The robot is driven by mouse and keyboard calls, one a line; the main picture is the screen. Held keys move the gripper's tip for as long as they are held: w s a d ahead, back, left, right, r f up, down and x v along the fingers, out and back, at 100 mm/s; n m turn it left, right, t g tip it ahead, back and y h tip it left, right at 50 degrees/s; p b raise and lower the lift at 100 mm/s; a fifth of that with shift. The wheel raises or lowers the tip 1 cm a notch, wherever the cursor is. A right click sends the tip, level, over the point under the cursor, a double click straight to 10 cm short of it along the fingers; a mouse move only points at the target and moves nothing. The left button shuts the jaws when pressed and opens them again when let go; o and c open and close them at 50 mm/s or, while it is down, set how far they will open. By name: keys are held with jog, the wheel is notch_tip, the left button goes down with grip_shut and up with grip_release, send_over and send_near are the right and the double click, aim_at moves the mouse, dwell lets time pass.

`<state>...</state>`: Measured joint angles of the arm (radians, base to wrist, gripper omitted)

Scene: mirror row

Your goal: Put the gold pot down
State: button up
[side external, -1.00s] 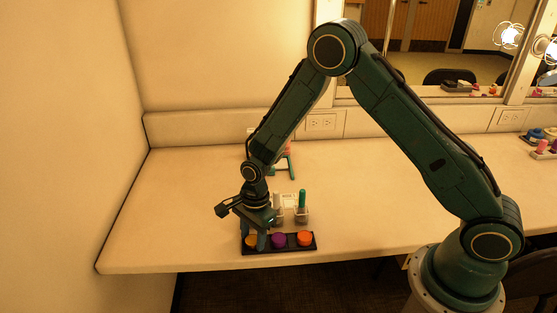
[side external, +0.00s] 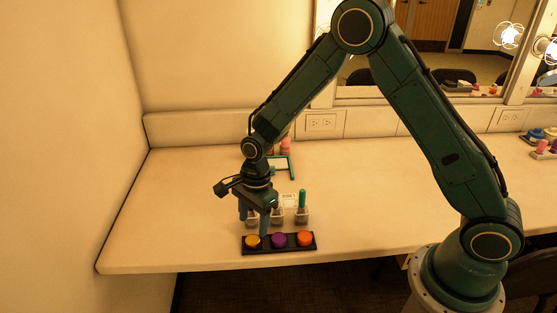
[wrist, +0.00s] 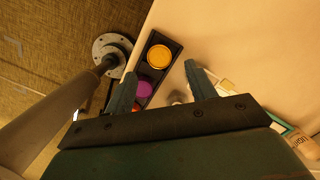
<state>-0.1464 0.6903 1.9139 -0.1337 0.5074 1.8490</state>
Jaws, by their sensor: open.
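The gold pot (side external: 252,242) sits in the left place of a black tray (side external: 282,250) near the table's front edge. A purple pot (side external: 278,240) and an orange pot (side external: 305,238) sit in the same tray to its right. My gripper (side external: 253,222) is open and empty above the gold pot, with its fingers pointing down. In the wrist view the gold pot (wrist: 159,56) shows whole, past the spread fingertips (wrist: 160,72), with nothing gripping it. The purple pot (wrist: 143,90) shows between the fingers.
Small holders stand just behind the tray, one with a green-topped item (side external: 302,203).

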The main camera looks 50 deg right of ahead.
notch_tip(320, 180, up, 7)
jog(key=shift+d+f, duration=0.2)
jog(key=shift+d, duration=0.2)
dwell(0.4)
notch_tip(320, 180, up, 9)
jog(key=n+t, duration=0.1)
jog(key=n, duration=0.3)
send_over(257, 236)
jog(key=s+d, duration=0.3)
jog(key=s, duration=0.1)
jog(key=s+d+r+n+t, duration=0.2)
jog(key=s+r+n, duration=0.3)
jog(key=s+r, duration=0.15)
jog(key=s+d+r+n+t, duration=0.1)
jog(key=s+d+r+n, duration=0.1)
jog(key=s+n, duration=0.3)
jog(key=s+d+r+n+t+h, duration=0.1)
jog(key=s+d+r+n, duration=0.1)
jog(key=s, duration=0.8)
jog(key=r+n, duration=0.1)
jog(key=n, duration=0.1)
jog(key=shift+s+n+t, duration=0.15)
jog(key=shift+n+t, duration=0.15)
jog(key=shift+n, duration=0.1)
